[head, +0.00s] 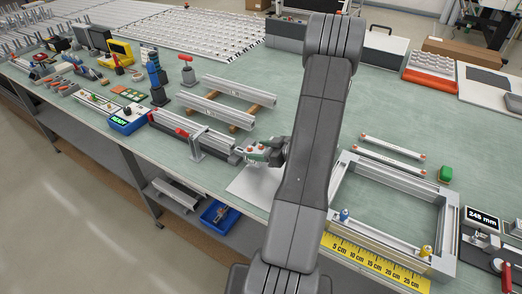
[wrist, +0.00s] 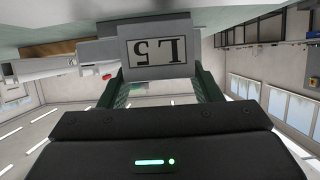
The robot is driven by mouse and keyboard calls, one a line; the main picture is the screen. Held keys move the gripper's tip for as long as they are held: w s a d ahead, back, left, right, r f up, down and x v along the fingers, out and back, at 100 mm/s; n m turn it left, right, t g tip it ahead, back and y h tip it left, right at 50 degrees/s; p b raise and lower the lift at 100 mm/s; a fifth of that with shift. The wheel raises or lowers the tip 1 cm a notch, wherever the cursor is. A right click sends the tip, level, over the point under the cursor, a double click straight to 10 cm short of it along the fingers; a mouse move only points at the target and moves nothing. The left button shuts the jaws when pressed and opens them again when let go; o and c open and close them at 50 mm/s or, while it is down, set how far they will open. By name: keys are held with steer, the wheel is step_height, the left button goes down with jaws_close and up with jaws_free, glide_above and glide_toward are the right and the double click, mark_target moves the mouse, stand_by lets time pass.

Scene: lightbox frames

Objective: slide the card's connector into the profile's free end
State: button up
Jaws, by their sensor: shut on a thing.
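My gripper (head: 264,153) is low over the bench, just right of the clamped profile's free end. In the wrist view its two green fingers (wrist: 162,80) are shut on a grey connector (wrist: 190,50) with an upside-down "L5" label. A narrower grey part extends left from the labelled block. The aluminium profile (head: 218,143) lies in a fixture with a red-handled clamp, its free end towards my gripper. The connector and the profile end look close together; I cannot tell whether they touch or how they line up. I cannot make out a card for certain.
A white sheet (head: 252,188) lies below my gripper near the bench's front edge. Two profiles rest on wooden strips (head: 238,101) behind. An aluminium frame (head: 447,214) with a yellow ruler (head: 375,264) stands right of my arm.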

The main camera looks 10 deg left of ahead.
steer(key=shift+w+a+b, duration=0.15)
steer(key=shift+w+a, duration=0.2)
steer(key=shift+a, duration=0.5)
steer(key=shift+w+a+b, duration=0.1)
steer(key=shift+w+a, duration=0.3)
steer(key=shift+a, duration=0.5)
steer(key=shift+w+a+b, duration=0.15)
steer(key=shift+w+a, duration=0.2)
steer(key=shift+a, duration=0.5)
steer(key=o, duration=1.1)
steer(key=shift+d, duration=0.15)
steer(key=b+v, duration=0.1)
steer(key=v, duration=1.2)
steer(key=shift+s+d+r, duration=0.2)
steer(key=shift+s+r, duration=0.05)
steer(key=p+x, duration=0.1)
steer(key=x, duration=1.3)
steer(key=shift+w+d, duration=0.1)
steer(key=shift+d, duration=0.2)
